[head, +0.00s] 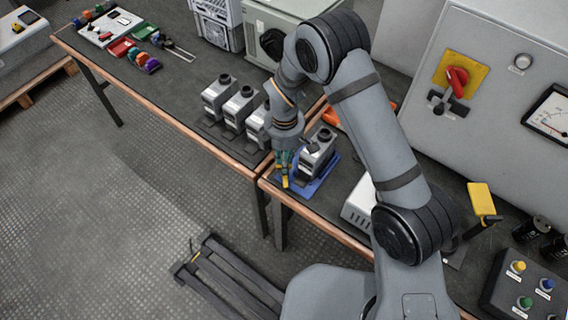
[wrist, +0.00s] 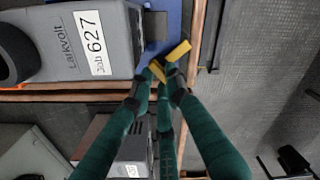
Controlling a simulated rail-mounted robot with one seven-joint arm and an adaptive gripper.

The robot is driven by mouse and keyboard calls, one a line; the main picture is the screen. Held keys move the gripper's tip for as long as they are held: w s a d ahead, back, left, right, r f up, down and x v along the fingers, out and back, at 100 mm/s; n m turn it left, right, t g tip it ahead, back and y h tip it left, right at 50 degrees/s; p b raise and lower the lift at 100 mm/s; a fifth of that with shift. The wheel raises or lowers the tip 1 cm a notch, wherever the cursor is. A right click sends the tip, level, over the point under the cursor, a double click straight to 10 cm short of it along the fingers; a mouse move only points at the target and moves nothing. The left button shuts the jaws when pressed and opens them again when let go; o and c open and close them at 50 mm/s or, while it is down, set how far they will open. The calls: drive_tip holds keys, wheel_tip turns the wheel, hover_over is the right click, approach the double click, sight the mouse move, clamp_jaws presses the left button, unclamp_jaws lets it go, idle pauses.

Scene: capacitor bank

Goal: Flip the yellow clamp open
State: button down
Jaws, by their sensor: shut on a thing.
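The yellow clamp (head: 285,182) is at the left front edge of a blue base plate (head: 325,178), beside a grey capacitor unit (head: 319,158). In the wrist view the clamp shows as a yellow bar (wrist: 178,51) with a second yellow bit at the fingertips. My gripper (head: 284,160) has green fingers and reaches down over the clamp. In the wrist view the fingertips (wrist: 161,78) are drawn together and shut on the clamp. The fingers hide part of it.
Several similar grey units (head: 240,106) stand on the bench to the left. A white vented box (head: 360,203) stands right of the blue plate. A cabinet with a red rotary switch (head: 457,78) is behind at the right. The wooden bench edge runs close to the clamp.

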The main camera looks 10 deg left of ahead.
drive_tip(key=m+b, duration=0.2)
drive_tip(key=m, duration=0.2)
drive_tip(key=shift+f+m+b, duration=0.15)
drive_tip(key=shift+m+b, duration=0.15)
drive_tip(key=shift+b, duration=0.1)
drive_tip(key=shift+d+m+b, duration=0.15)
drive_tip(key=shift+m+b, duration=0.9)
drive_tip(key=shift+m, duration=0.75)
drive_tip(key=shift+r, duration=0.2)
drive_tip(key=c, duration=1.7)
unclamp_jaws()
drive_tip(key=shift+o, duration=0.2)
